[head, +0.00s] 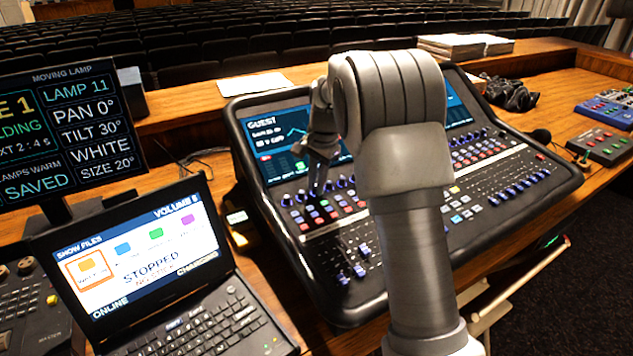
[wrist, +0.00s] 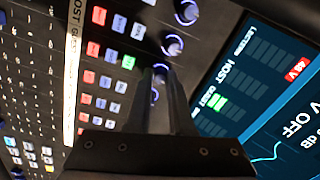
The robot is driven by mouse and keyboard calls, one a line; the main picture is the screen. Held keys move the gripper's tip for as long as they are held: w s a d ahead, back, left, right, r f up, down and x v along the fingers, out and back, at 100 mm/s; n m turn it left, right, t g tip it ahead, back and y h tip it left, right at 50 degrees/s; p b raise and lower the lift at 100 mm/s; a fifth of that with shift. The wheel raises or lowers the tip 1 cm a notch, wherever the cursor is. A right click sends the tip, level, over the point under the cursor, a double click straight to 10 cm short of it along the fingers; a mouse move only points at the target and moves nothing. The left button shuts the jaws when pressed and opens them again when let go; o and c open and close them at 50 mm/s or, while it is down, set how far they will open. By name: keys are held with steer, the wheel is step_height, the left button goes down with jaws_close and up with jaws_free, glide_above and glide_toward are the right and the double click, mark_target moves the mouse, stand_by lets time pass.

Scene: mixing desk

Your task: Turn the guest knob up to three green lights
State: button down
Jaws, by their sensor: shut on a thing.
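My gripper (head: 318,188) points down at the row of knobs under the mixing desk's left screen (head: 277,140). In the wrist view its fingertips (wrist: 161,72) are close together on a small knob with a blue-violet ring (wrist: 155,97), mostly hidden between the fingers. I take this for the guest knob; its own label is not readable. The screen (wrist: 262,85) shows a GUEST label (wrist: 212,97) with a short green meter beside it, seemingly two lit bars. The HOST meter is dark. In the head view the screen is headed GUEST.
Neighbouring knobs (wrist: 172,45) stand close on the same row. Lit buttons (wrist: 128,62) and faders lie just below. A laptop (head: 150,270) and a lamp monitor (head: 70,130) stand to the left. Papers (head: 465,45) lie behind the desk.

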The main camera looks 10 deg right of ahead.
steer(key=shift+r, duration=0.1)
steer(key=m+p, duration=0.3)
steer(key=shift+m, duration=0.3)
steer(key=shift+m+p, duration=0.6)
steer(key=shift+m, duration=0.4)
steer(key=c, duration=0.8)
jaws_free()
